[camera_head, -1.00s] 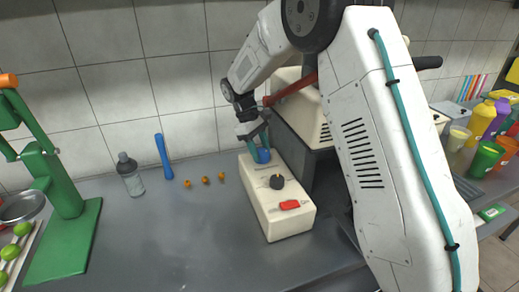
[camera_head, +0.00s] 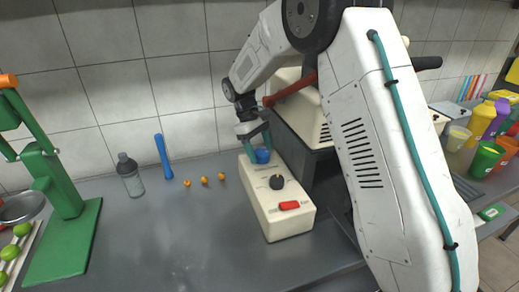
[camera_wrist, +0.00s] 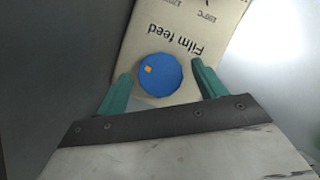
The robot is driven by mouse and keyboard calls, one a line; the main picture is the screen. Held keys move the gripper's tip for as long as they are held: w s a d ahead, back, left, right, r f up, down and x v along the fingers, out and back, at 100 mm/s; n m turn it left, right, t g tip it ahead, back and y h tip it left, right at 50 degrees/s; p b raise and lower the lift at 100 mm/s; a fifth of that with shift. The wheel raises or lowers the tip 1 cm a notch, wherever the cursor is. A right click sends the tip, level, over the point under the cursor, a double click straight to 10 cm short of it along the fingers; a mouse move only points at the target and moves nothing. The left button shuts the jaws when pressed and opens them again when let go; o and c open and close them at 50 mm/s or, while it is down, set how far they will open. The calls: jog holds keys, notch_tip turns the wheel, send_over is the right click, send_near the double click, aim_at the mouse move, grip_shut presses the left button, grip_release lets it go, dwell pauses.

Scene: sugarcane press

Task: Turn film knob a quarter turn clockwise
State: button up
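The film knob (camera_wrist: 160,76) is a round blue knob with a small orange mark near its upper left. It sits just past the upside-down words "Film feed" in the wrist view. In the head view the knob (camera_head: 263,156) is at the far end of the cream control box (camera_head: 282,222). My gripper (camera_wrist: 161,68) has its two teal fingers on either side of the knob, with a visible gap on both sides. It is open and holds nothing. In the head view my gripper (camera_head: 258,150) is over the box's far end, and its fingers partly hide the knob.
A black knob (camera_head: 277,182) and a red switch (camera_head: 290,205) are on the same box. The sealing machine (camera_head: 297,128) stands close on the right.

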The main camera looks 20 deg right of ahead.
jog(key=v, duration=0.7)
jog(key=shift+w+r, duration=0.2)
jog(key=shift+r, duration=0.15)
jog(key=shift+a, duration=0.1)
